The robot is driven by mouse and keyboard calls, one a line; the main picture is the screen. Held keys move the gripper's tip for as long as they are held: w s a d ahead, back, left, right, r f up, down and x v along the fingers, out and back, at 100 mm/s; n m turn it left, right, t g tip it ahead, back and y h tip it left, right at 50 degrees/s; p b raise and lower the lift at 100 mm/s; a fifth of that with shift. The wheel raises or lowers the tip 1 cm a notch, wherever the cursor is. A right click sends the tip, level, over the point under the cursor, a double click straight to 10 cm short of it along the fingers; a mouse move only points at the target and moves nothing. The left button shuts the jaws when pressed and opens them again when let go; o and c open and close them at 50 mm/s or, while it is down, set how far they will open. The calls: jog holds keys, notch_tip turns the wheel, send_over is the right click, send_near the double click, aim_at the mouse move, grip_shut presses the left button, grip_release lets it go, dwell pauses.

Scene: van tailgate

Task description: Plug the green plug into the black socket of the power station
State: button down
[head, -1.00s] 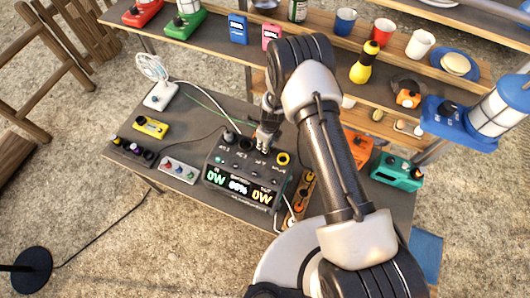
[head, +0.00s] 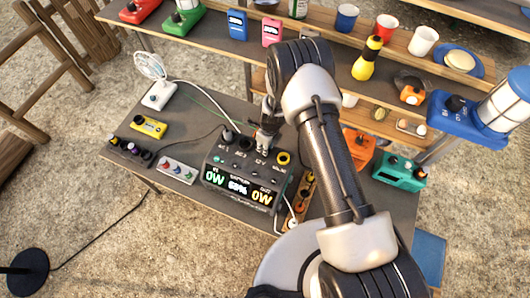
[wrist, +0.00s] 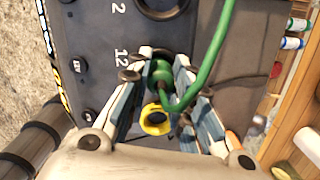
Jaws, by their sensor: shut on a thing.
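The power station (head: 213,190) is a dark box with a lit display, standing on the grey table. Its top has a row of sockets; one black socket (head: 246,143) shows open left of my gripper, and a yellow-ringed socket (head: 283,158) lies to the right. My gripper (head: 264,140) points down at the row between these two. In the wrist view, my gripper (wrist: 164,80) is shut on the green plug (wrist: 161,72), beside the "12" label. The socket below the plug is hidden, so I cannot tell whether the plug is in it. The yellow ring (wrist: 155,122) shows between the fingers.
A green cable (wrist: 217,50) loops from the plug in the wrist view. A white cable's plug (head: 228,135) sits in the station's left socket. A white fan (head: 157,90), yellow box (head: 149,127) and teal box (head: 400,172) stand around. Shelves rise behind.

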jog(key=c, duration=1.3)
grip_release()
jog(key=shift+c, duration=0.2)
notch_tip(320, 180, up, 12)
jog(key=d, duration=0.1)
jog(key=shift+s+d, duration=0.15)
jog(key=shift+s, duration=0.2)
